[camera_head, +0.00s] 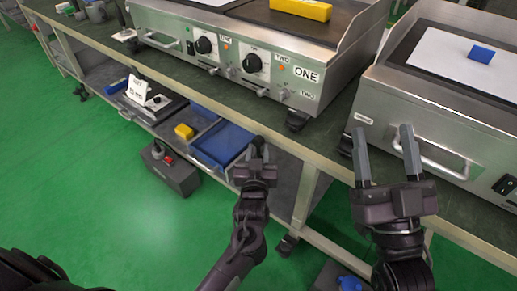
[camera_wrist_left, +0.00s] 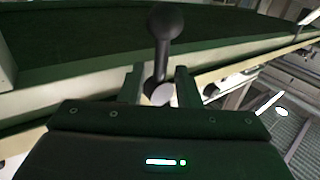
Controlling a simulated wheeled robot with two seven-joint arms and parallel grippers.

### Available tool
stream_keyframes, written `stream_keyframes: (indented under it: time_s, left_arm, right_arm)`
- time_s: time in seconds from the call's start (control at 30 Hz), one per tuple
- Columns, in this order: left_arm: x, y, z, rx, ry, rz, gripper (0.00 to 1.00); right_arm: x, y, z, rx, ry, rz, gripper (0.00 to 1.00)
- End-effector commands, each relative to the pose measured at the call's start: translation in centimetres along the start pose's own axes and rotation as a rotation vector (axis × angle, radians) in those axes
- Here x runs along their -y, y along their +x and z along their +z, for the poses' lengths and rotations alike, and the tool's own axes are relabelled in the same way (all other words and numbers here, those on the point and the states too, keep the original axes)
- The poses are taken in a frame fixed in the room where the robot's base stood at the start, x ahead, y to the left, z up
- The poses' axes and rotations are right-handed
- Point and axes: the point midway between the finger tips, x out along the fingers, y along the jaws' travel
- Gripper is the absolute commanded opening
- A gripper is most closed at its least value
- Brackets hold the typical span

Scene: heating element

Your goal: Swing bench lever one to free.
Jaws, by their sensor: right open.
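A dark lever with a rounded knob (camera_wrist_left: 166,20) stands up ahead of my left gripper (camera_wrist_left: 158,80) in the left wrist view, in front of the bench edge. Its stem runs down between the two fingers, with a gap on each side, to a pale round part. In the head view my left gripper (camera_head: 257,152) is at the bench's front side, with a small dark shape between its fingertips; I cannot make out the lever clearly there. My right gripper (camera_head: 388,160) is open and empty, in front of the right-hand appliance.
A steel griddle (camera_head: 225,60) with knobs and a label reading ONE stands on the bench (camera_head: 330,160). Another griddle (camera_head: 445,110) stands to its right. The lower shelf holds a blue tray (camera_head: 222,143) and a yellow block (camera_head: 184,131). Green floor (camera_head: 110,210) is open in front.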

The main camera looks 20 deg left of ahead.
Motion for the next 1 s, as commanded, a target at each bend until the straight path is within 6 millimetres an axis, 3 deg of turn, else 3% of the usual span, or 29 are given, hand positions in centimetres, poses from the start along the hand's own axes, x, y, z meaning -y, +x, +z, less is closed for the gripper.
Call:
stream_keyframes:
  time_s: [0.1, 0.3, 0.63, 0.87, 1.0]
  left_arm:
    - [0.0, 1.1, 0.1, 0.0, 0.0, 0.0, 0.3]
    - [0.0, 1.9, 0.1, 0.001, 0.0, 0.001, 0.3]
    - [0.0, 2.1, 0.1, 0.002, 0.0, 0.001, 0.3]
    - [0.0, 2.1, 0.1, 0.002, 0.001, 0.0, 0.01]
    - [0.0, 2.1, 0.1, 0.002, 0.001, 0.0, 0.0]
  right_arm:
    - [0.0, 0.1, -2.0, -0.099, -0.004, -0.002, 0.6]
    - [0.0, 0.1, -3.9, -0.192, -0.007, -0.004, 0.6]
    - [0.0, 0.1, -4.3, -0.211, -0.008, -0.005, 0.6]
    - [0.0, 0.1, -4.3, -0.21, -0.008, -0.004, 0.6]
    - [-0.1, 0.1, -4.3, -0.21, -0.008, -0.004, 0.6]
